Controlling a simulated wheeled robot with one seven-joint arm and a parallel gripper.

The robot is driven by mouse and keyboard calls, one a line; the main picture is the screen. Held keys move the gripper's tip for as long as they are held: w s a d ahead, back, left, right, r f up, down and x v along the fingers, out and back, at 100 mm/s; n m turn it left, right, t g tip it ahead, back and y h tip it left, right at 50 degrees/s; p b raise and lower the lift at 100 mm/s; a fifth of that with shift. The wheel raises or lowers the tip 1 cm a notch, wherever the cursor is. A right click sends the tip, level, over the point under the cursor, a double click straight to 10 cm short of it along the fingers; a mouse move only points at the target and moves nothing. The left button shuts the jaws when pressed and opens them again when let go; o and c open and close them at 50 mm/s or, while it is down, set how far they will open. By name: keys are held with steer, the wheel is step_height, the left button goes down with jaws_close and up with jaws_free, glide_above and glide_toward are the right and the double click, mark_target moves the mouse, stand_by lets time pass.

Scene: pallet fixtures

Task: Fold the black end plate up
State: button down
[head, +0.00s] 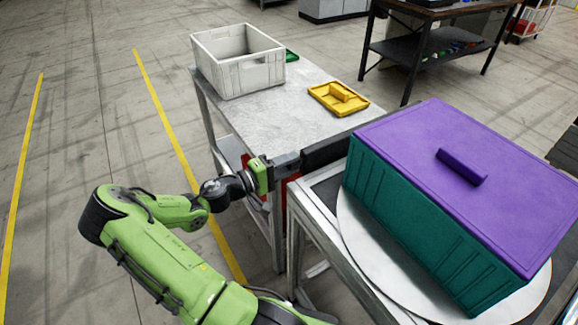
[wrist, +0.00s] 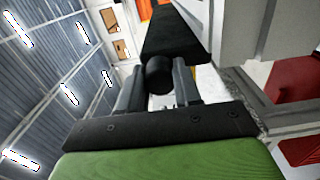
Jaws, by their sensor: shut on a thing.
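The black end plate (head: 326,150) shows in the head view as a dark strip between the metal table and the stand with the teal box. My gripper (head: 287,164) is at its near left end, and its green wrist part shows just to the left. In the wrist view, my gripper (wrist: 158,82) has its two grey fingers on either side of a black round grip (wrist: 158,68). The black end plate (wrist: 176,32) runs away behind this grip. My gripper is shut on the grip. The plate's exact tilt is hard to tell.
A teal box with a purple lid (head: 465,150) stands on a round silver turntable (head: 385,262) at the right. The metal table (head: 290,105) holds a light grey crate (head: 212,78) and a yellow lid (head: 325,101). Open floor (head: 95,130) lies left of the table.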

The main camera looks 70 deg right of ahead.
stand_by(0.4)
steer(key=c, duration=0.8)
jaws_free()
steer(key=p+v, duration=0.1)
steer(key=v, duration=1.4)
steer(key=shift+w+a+p, duration=0.25)
steer(key=shift+a+p, duration=0.05)
steer(key=shift+p, duration=0.1)
